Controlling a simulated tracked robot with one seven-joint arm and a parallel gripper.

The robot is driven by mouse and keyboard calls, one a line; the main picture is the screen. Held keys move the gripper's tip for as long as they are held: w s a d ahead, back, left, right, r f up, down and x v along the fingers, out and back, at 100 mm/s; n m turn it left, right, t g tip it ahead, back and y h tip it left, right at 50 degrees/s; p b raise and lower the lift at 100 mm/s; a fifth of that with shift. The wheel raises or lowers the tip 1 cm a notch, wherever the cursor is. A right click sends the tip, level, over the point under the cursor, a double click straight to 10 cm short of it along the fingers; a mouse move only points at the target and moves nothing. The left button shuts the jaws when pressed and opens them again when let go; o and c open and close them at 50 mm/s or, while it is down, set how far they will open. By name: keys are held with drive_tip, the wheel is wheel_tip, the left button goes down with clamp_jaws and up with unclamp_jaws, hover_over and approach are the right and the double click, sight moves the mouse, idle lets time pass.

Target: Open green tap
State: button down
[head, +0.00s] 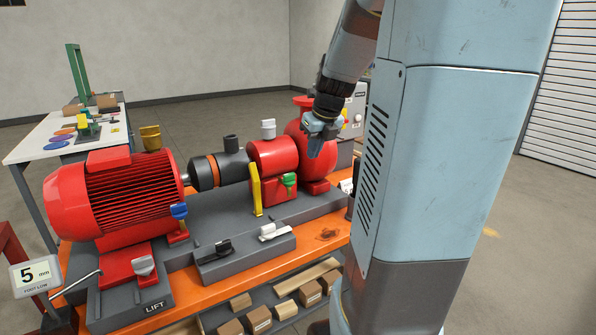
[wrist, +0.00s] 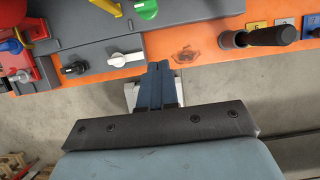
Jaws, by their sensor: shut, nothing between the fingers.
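The green tap (head: 289,180) is a small green handle on the front of the red pump's bearing housing (head: 274,157). It also shows at the top edge of the wrist view (wrist: 146,9), as a rounded green knob partly cut off. My gripper (head: 314,150) hangs above and to the right of the tap in the head view, apart from it, in front of the red pump casing. In the wrist view the two blue-grey fingers (wrist: 158,76) are together with nothing between them, and point towards the orange skid edge below the green tap.
A yellow lever (head: 255,188) stands just left of the green tap. A white tap (head: 273,231) and a black tap (head: 222,246) sit on a grey block in front. A blue tap (head: 179,211) is by the motor. A black handle (wrist: 268,37) stands at right in the wrist view.

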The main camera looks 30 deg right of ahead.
approach(289, 180)
wheel_tip(289, 180, down, 5)
drive_tip(key=s+d, duration=0.2)
drive_tip(key=s, duration=0.1)
drive_tip(key=shift+w+a+f, duration=0.1)
drive_tip(key=shift+w, duration=1)
drive_tip(key=shift+w+a+f, duration=0.1)
drive_tip(key=shift+w+f, duration=0.05)
drive_tip(key=shift+w, duration=0.95)
